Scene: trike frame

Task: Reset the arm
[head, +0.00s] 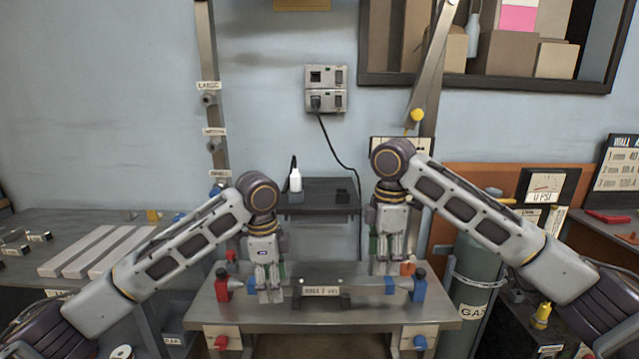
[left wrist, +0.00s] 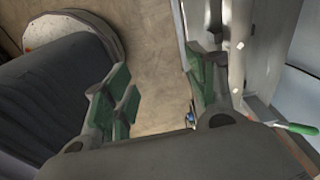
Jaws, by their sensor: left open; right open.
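My left gripper (head: 269,286) hangs pointing down over the left part of the grey workbench (head: 340,318) in the head view. Its green-padded fingers are spread with nothing between them in the left wrist view (left wrist: 160,95). My right gripper (head: 386,262) points down over the right part of the bench, higher in the picture, and is open. I see nothing held in it. Both arms are bent, with elbows raised and forearms hanging. A metal bar (head: 340,283) lies across the bench behind and between the grippers, partly hidden by them.
A red clamp (head: 222,288) stands at the bench's left and a blue clamp (head: 418,288) at its right. A small dark shelf (head: 325,190) is behind. Pale long blocks (head: 82,251) lie on the left table. A green gas cylinder (head: 474,290) stands right of the bench.

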